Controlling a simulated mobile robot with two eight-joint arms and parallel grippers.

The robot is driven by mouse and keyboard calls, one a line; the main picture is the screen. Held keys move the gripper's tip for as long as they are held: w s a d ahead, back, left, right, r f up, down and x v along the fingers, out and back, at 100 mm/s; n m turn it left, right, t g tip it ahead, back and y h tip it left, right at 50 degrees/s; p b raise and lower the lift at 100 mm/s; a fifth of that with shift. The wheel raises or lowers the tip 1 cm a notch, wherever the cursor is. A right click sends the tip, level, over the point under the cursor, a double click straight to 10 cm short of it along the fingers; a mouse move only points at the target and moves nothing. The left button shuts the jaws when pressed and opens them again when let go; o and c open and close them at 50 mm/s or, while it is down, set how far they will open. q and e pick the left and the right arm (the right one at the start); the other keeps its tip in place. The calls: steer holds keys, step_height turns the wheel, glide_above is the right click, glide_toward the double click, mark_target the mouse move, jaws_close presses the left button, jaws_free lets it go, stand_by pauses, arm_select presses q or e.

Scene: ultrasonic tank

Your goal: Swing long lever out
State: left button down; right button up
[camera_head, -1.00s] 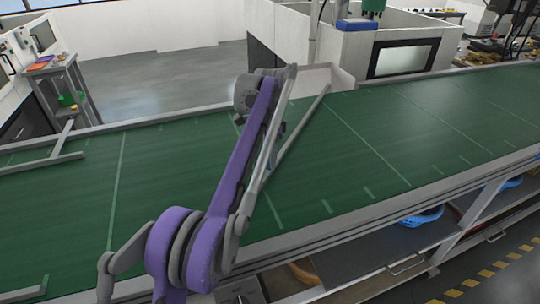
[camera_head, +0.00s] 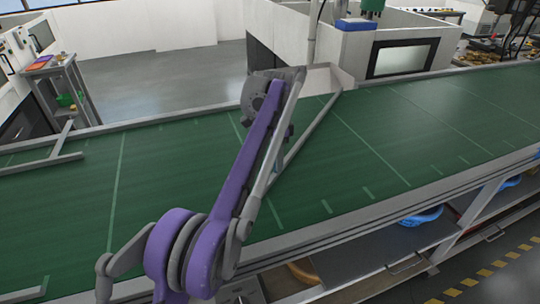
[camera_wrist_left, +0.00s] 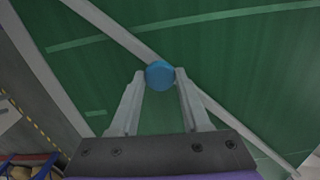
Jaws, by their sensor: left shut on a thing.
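The long lever is a thin grey bar (camera_head: 313,125) lying slantwise over the green belt in the head view, partly hidden by my left arm. In the left wrist view the bar (camera_wrist_left: 225,117) runs from upper left to lower right. A round blue knob (camera_wrist_left: 160,74) is on it. My left gripper (camera_wrist_left: 160,80) is shut on this knob, one pale finger on each side. In the head view my purple and grey left arm reaches over the belt, and the fingertips are largely hidden behind it. My right gripper is not in view.
The green conveyor belt (camera_head: 400,140) crosses the scene, with grey side rails. A grey angled bar (camera_head: 40,164) lies over the belt at the left. A pale angled plate (camera_head: 322,77) stands at the far rail. The belt to the right is clear.

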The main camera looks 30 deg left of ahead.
arm_select(q)
steer(key=d+m, duration=0.1)
steer(key=d, duration=0.2)
steer(key=s+d+m, duration=0.1)
steer(key=d, duration=0.3)
steer(key=s+d+m+p, duration=0.1)
steer(key=d+m, duration=0.1)
steer(key=d, duration=0.2)
steer(key=shift+d, duration=0.15)
steer(key=s+d+m, duration=0.1)
steer(key=d, duration=0.2)
steer(key=s+d+m, duration=0.1)
steer(key=s+d, duration=0.1)
steer(key=d, duration=0.1)
steer(key=s+d+m, duration=0.1)
steer(key=s+d, duration=0.1)
steer(key=d, duration=0.1)
steer(key=shift+s+d+m, duration=0.2)
steer(key=shift+m, duration=0.2)
steer(key=shift+s+d, duration=0.25)
steer(key=shift+d, duration=0.05)
steer(key=shift+m, duration=0.3)
steer(key=c, duration=0.7)
jaws_free()
steer(key=shift+d, duration=0.1)
steer(key=o, duration=0.3)
steer(key=shift+s+d, duration=0.1)
steer(key=shift+s, duration=0.05)
steer(key=shift+r, duration=0.15)
